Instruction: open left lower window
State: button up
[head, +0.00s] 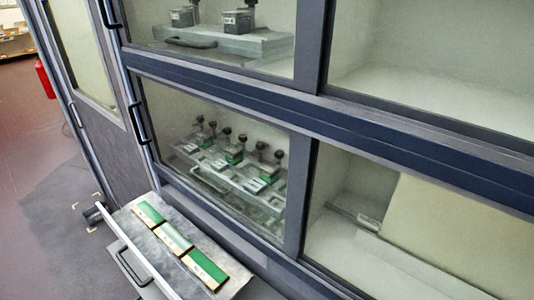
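The left lower window (160,105) is a glass pane in a dark blue-grey frame, and it looks closed. A black vertical bar handle (139,122) sits on its left frame edge. Behind the glass stands a metal fixture (195,158) with several dark-knobbed clamps and green pieces. My gripper is not in view, so its place relative to the handle does not show.
A tray (150,238) with three green-and-cream blocks (172,238) juts out below the window; a bar handle (132,268) is on its front. The upper left window (150,30) has its own handle (109,13). Open floor (40,210) lies at left.

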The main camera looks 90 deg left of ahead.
aim_at(301, 145)
jog(key=u, duration=3.45)
